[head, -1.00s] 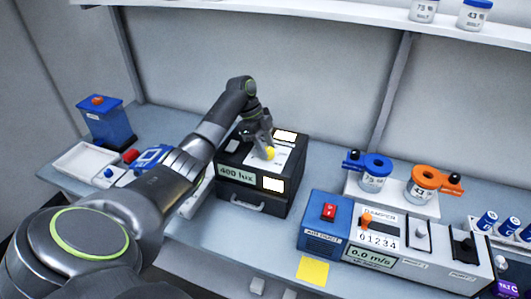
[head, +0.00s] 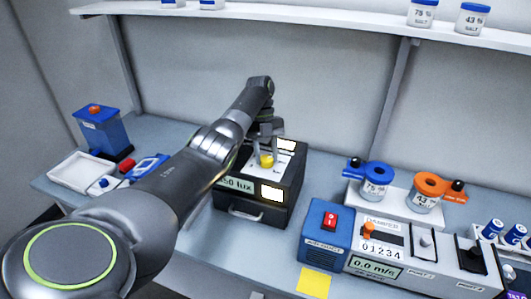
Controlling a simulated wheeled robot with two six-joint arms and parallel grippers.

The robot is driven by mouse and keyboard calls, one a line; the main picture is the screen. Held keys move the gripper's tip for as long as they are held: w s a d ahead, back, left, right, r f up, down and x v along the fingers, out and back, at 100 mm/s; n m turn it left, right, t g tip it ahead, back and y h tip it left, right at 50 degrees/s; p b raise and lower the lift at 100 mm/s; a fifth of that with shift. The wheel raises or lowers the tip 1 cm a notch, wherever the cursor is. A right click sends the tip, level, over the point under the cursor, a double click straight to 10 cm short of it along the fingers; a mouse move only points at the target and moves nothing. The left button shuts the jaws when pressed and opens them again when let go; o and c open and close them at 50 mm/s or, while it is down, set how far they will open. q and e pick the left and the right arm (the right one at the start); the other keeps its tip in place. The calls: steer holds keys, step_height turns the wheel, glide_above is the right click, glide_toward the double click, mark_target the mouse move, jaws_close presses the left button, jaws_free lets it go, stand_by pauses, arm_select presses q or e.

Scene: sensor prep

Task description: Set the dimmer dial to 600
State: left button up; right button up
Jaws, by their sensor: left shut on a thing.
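The yellow dimmer dial (head: 266,161) sits on the white top panel of a black light box (head: 282,217). My left gripper (head: 266,153) comes down over it from above and is shut on it, with the fingers partly hiding the dial. The box's display (head: 237,184) shows "50 lux" at its right part; my arm hides any digit to the left. Lit pale windows show on the box's top and front. The dial's scale is too small to read. My right gripper is not in view.
A blue box with a red switch (head: 330,219) and a damper unit reading 0.0 m/s (head: 376,268) stand to the right. Behind them are blue and orange ring-topped jars (head: 374,190). A white tray (head: 72,177) lies at the left.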

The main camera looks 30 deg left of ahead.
arm_select(q)
steer(key=shift+d+f+m+g+y, duration=0.1)
steer(key=shift+f+m+g+y, duration=0.15)
steer(key=shift+m, duration=0.85)
steer(key=o, duration=1)
steer(key=shift+r, duration=0.1)
steer(key=shift+r, duration=0.15)
